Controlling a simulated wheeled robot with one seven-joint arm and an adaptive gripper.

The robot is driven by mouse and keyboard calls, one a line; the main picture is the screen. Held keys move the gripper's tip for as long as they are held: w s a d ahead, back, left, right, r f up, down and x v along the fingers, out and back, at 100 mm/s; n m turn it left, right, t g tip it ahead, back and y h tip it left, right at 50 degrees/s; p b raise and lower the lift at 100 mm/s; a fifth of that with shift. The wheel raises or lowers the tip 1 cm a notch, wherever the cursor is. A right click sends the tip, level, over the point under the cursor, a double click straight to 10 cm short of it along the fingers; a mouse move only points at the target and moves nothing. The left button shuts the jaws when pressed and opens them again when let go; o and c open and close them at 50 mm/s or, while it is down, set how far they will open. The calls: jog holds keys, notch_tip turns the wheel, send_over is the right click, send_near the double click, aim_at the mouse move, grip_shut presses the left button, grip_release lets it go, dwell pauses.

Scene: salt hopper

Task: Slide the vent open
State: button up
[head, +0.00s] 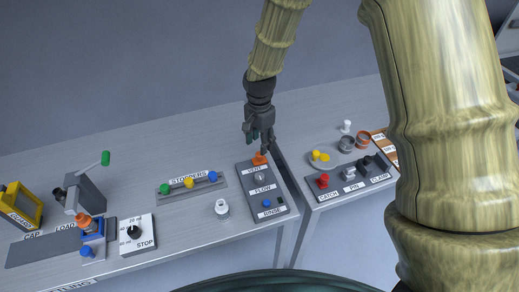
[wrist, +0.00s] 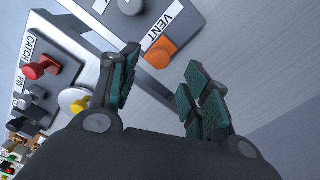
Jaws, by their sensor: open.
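The vent is an orange slider knob (head: 260,159) at the far end of a grey panel (head: 246,182) labelled VENT, FLOW and RINSE. In the wrist view the orange knob (wrist: 160,54) sits beside the VENT label, between and beyond my fingertips. My gripper (head: 259,141) points down just above the far end of this panel. In the wrist view my gripper (wrist: 162,75) is open, its green-padded fingers apart with nothing between them. I cannot tell whether a finger touches the knob; it looks apart from them in the wrist view.
A panel (head: 345,186) labelled CATCH, PIN and CLAMP stands on the right table, across a gap. A stoppers rack (head: 190,190) with green, yellow and blue knobs lies to the left. A white-capped piece (head: 221,208) stands nearby. The table behind the vent panel is bare.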

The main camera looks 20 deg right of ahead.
aim_at(260, 157)
jog(key=shift+f+p, duration=0.7)
jog(key=shift+f, duration=1.95)
grip_shut()
